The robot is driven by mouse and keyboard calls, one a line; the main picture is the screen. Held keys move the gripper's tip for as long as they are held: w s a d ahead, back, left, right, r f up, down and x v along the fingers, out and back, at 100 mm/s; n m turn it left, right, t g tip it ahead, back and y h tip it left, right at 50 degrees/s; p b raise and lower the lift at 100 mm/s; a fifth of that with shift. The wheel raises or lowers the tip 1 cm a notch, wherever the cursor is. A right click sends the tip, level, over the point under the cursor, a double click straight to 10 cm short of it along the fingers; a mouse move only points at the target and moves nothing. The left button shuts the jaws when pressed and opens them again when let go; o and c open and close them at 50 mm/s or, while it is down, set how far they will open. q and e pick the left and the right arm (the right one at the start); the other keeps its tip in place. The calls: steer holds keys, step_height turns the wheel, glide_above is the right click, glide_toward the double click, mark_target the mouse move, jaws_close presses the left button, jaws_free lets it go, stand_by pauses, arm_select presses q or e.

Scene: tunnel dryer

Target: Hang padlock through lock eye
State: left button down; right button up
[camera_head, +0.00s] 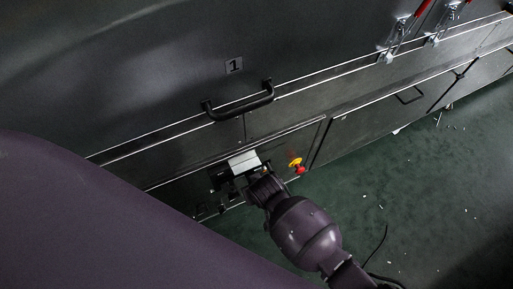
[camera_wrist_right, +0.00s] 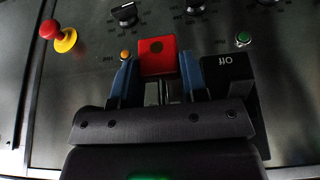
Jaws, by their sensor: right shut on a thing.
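In the right wrist view, my right gripper (camera_wrist_right: 157,64) has its blue fingers on either side of a red block (camera_wrist_right: 157,57) with a dark round spot, which looks like the padlock's body. The gripper is shut on it, in front of the control panel. A black part marked "Off" (camera_wrist_right: 226,72) is just right of the fingers. I cannot make out the padlock's shackle or the lock eye. In the head view, my right gripper (camera_head: 241,175) is at the low panel on the machine's front, and the padlock cannot be told apart there. My left gripper is not in view.
A red and yellow emergency stop (camera_head: 297,166) sits right of the gripper. The panel also has black knobs (camera_wrist_right: 124,14), an orange button (camera_wrist_right: 125,55) and a green button (camera_wrist_right: 243,39). A black handle (camera_head: 240,103) juts out above. Green floor (camera_head: 400,190) lies at right.

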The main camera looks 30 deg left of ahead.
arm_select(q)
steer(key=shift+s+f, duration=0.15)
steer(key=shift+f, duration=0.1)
arm_select(e)
steer(key=shift+f, duration=0.35)
steer(key=o, duration=1)
steer(key=shift+o, duration=0.2)
arm_select(q)
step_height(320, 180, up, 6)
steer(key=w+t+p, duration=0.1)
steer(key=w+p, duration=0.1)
steer(key=p, duration=0.2)
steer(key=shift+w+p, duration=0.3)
steer(key=shift+p, duration=0.1)
arm_select(e)
steer(key=v, duration=1.1)
